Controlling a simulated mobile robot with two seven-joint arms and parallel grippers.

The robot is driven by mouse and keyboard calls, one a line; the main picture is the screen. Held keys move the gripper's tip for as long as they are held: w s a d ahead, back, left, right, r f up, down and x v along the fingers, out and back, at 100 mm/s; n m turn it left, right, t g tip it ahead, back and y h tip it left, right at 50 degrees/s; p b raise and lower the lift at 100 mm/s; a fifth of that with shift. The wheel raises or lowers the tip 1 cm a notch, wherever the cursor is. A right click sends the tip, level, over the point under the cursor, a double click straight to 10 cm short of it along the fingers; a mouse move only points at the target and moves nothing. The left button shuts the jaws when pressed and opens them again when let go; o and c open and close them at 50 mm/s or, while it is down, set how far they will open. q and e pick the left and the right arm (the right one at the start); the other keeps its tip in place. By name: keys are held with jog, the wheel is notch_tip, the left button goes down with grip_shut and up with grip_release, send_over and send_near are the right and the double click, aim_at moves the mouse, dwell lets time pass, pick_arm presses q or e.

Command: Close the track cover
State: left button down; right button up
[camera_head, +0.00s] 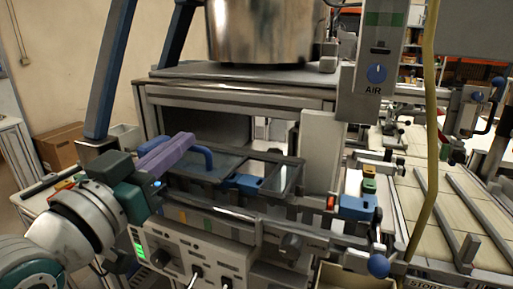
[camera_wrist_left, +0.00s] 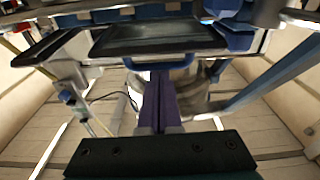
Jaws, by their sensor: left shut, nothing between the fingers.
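The track cover (camera_head: 228,176) appears as a dark, see-through framed panel over the track in the middle of the head view. A blue bar handle (camera_head: 207,155) stands up from it. In the left wrist view the cover (camera_wrist_left: 150,38) is a dark panel with the blue handle (camera_wrist_left: 188,62) along its near edge. My left gripper (camera_head: 188,141) has purple fingers, shut with nothing between them. Its fingertips are close to the handle; in the left wrist view the fingers (camera_wrist_left: 160,78) reach up to it. I cannot tell whether they touch. My right gripper is out of view.
A shiny metal drum (camera_head: 265,30) stands on the machine top above the track. An AIR control box (camera_head: 377,75) and a yellow hose (camera_head: 430,120) are at the right. A panel with a green display (camera_head: 139,250) is below my left gripper. A cardboard box (camera_head: 60,147) is at the left.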

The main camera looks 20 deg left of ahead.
pick_arm(q)
jog(key=shift+s+f+t+b, duration=0.15)
jog(key=shift+f+t+b, duration=0.2)
jog(key=shift+f+t, duration=0.05)
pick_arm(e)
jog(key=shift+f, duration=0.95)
pick_arm(q)
jog(key=shift+r, duration=0.1)
jog(key=r+p, duration=0.3)
jog(key=shift+w+r+p, duration=0.35)
jog(key=shift+r, duration=0.05)
jog(key=shift+s+r, duration=0.1)
jog(key=shift+r, duration=0.15)
jog(key=s+f+b, duration=0.1)
jog(key=s, duration=0.8)
jog(key=shift+s+a+f+b, duration=0.15)
jog(key=shift+s+f+b, duration=0.15)
jog(key=shift+f+b, duration=0.1)
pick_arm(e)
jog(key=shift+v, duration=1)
